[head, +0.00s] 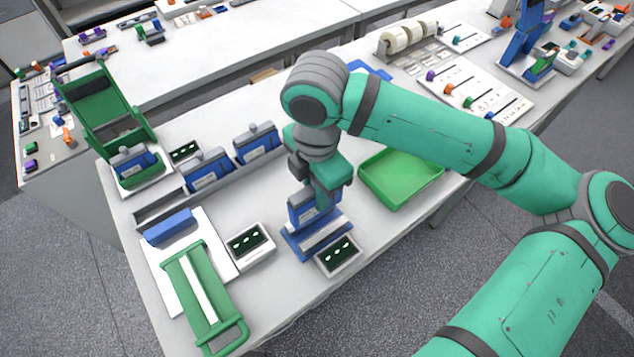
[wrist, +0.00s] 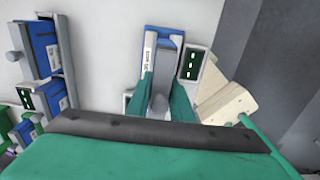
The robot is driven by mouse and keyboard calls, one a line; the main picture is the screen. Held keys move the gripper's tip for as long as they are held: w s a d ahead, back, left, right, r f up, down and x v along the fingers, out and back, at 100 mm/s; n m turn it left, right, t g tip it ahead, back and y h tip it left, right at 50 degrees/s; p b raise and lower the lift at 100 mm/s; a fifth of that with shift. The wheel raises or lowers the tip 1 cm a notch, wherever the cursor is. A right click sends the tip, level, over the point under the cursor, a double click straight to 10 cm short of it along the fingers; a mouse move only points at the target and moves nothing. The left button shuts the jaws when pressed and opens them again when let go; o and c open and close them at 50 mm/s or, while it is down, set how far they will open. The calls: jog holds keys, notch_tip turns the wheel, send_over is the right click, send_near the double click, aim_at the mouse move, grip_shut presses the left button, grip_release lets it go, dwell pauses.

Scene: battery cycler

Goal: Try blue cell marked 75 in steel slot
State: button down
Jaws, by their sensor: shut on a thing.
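My gripper (head: 322,200) points down in the head view and is shut on the grey knob of a blue cell (head: 299,208). The cell is upright, at a blue stand (head: 318,240) beside a small dark display. I cannot tell whether it is seated there or just above. In the wrist view my fingers (wrist: 161,103) close around the knob (wrist: 160,98), and a white label (wrist: 149,55) shows; its number is not legible. A grey steel-coloured rack (head: 160,214) holds two other blue cells (head: 207,170) (head: 257,145). I cannot make out a marked steel slot.
A green-framed open fixture (head: 104,100) holds another blue cell at the back left. A white-based fixture with a green handle (head: 205,290) and a display box (head: 248,243) stand front left. An empty green tray (head: 400,180) lies right of my gripper.

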jog(key=shift+f, duration=2.4)
jog(key=shift+f, duration=2.1)
dwell(1.2)
jog(key=shift+r, duration=0.15)
dwell(0.9)
jog(key=shift+d+r, duration=0.1)
jog(key=shift+r, duration=4.25)
